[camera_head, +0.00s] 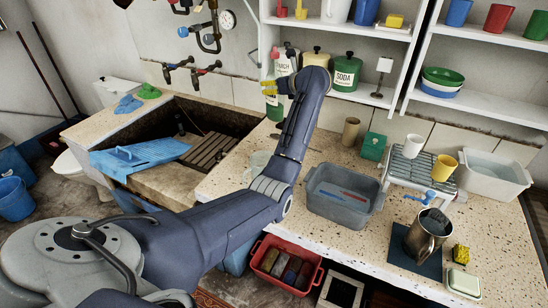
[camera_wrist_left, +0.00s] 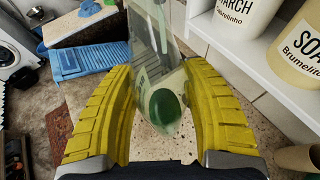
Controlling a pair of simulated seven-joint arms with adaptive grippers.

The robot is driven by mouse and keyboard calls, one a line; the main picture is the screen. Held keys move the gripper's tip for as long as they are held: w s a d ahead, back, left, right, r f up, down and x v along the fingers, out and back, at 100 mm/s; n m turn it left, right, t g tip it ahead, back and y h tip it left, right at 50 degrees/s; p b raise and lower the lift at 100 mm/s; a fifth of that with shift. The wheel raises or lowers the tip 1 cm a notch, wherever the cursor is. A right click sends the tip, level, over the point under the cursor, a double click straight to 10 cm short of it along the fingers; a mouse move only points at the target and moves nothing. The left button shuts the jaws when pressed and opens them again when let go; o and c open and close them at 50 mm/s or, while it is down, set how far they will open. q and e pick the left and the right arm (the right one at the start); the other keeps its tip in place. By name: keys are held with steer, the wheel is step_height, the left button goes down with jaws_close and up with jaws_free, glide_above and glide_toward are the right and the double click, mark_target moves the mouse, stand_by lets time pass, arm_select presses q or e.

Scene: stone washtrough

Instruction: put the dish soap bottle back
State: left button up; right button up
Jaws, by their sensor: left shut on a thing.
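The dish soap bottle (camera_head: 274,106) is upright between the yellow fingers of my left gripper (camera_head: 268,88), above the back of the counter and beside the shelf. In the left wrist view the bottle (camera_wrist_left: 157,75) is see-through and pale with a green part, and the left gripper's fingers (camera_wrist_left: 157,118) are on both sides of it. My left gripper is shut on the bottle. My forearm hides part of the counter behind it. My right gripper is not in view.
Canisters, including the soda canister (camera_head: 346,73), stand on the shelf right beside the gripper. A brown cup (camera_head: 350,131) and green box (camera_head: 373,146) stand on the counter. A grey basin (camera_head: 340,205) and dish rack (camera_head: 420,172) are further right. The stone trough (camera_head: 215,117) lies left.

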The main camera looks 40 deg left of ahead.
arm_select(q)
step_height(320, 180, down, 19)
steer(key=shift+a+f+n+g, duration=0.2)
steer(key=shift+n+g, duration=0.1)
stand_by(0.6)
steer(key=shift+f, duration=0.1)
steer(key=o, duration=1.4)
steer(key=v, duration=1.2)
steer(key=shift+d, duration=0.1)
